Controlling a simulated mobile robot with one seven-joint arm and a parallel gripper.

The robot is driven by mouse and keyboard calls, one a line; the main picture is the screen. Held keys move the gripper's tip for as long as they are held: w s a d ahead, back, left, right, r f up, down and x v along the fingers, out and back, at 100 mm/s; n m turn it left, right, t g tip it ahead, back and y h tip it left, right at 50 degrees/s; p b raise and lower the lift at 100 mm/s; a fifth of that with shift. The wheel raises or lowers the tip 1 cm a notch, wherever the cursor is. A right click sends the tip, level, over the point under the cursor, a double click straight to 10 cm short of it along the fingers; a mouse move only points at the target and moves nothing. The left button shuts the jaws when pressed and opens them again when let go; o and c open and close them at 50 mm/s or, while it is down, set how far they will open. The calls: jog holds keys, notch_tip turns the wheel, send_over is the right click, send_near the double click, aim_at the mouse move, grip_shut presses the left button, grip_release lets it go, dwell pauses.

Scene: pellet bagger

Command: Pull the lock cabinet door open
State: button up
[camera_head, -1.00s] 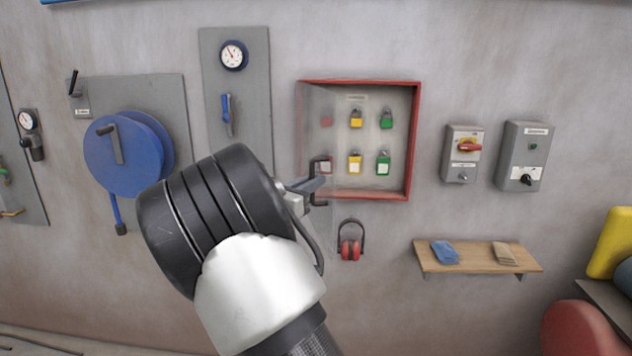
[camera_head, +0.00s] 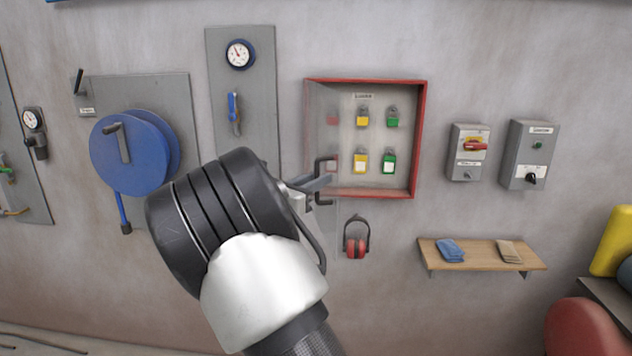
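The lock cabinet (camera_head: 422,140) is a red-framed box on the wall with yellow and green padlocks inside. Its clear door (camera_head: 318,110) is on the left side and stands swung out from the frame, with the right part of the opening uncovered. The dark bracket handle (camera_head: 319,166) is on the door's free edge. My gripper (camera_head: 322,184) is at this handle, its grey fingers overlapping the handle in the picture. My dark wrist hides part of the fingers, so their grip on the handle is unclear.
Red ear muffs (camera_head: 356,246) hang below the cabinet. A wooden shelf (camera_head: 482,262) and two grey switch boxes (camera_head: 468,150) are to the right. A gauge panel (camera_head: 257,110) and blue hose reel (camera_head: 125,165) are to the left. The wall between cabinet and switch boxes is bare.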

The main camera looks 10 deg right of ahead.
jog(key=shift+s+a+f, duration=0.1)
jog(key=b+v, duration=0.2)
jog(key=v, duration=1.5)
jog(key=shift+s, duration=0.15)
